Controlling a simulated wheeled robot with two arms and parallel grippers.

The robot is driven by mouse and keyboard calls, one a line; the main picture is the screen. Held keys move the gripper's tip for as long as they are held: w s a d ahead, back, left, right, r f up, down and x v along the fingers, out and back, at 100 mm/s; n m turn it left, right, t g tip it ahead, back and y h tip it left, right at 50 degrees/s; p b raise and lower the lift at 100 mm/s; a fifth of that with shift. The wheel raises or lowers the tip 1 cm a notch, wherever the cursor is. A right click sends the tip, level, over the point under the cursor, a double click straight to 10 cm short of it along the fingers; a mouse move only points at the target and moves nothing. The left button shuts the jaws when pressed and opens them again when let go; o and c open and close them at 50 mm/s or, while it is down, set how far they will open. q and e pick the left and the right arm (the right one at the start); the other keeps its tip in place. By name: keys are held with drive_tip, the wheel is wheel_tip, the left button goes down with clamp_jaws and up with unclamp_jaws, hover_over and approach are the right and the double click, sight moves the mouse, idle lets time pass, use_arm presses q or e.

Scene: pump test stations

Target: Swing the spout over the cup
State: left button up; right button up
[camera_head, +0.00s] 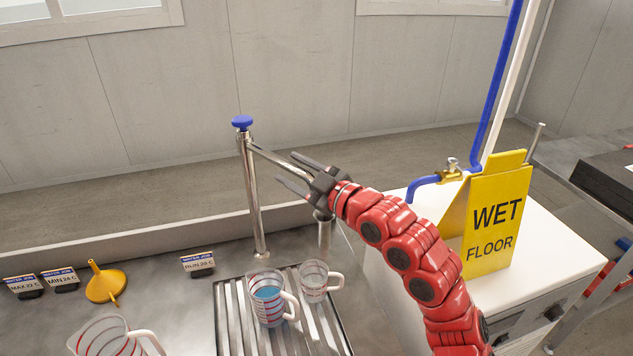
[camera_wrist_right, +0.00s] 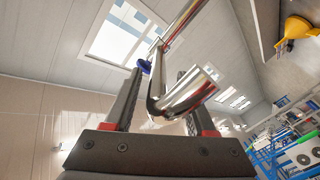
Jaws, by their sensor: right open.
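The metal tap post (camera_head: 252,200) stands upright at the back of the counter with a blue knob (camera_head: 242,122) on top. Its spout (camera_head: 275,160) runs right from the post, passes behind my right gripper and turns down. The downturned end (camera_head: 325,236) shows behind the clear cup (camera_head: 314,284); whether it is over that cup I cannot tell. A jug with blue liquid (camera_head: 266,306) stands left of the cup. My right gripper (camera_head: 291,172) is open. In the right wrist view the spout (camera_wrist_right: 190,95) lies between its fingers; contact is unclear. My left gripper is out of view.
Both vessels stand on a slatted drain tray (camera_head: 232,325). Another jug (camera_head: 110,338), a yellow funnel (camera_head: 104,285) and small label signs (camera_head: 198,262) are to the left. A yellow wet-floor sign (camera_head: 492,225) and a blue pipe (camera_head: 492,90) are on the right.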

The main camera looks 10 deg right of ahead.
drive_tip(key=b+v, duration=0.5)
drive_tip(key=v, duration=1.2)
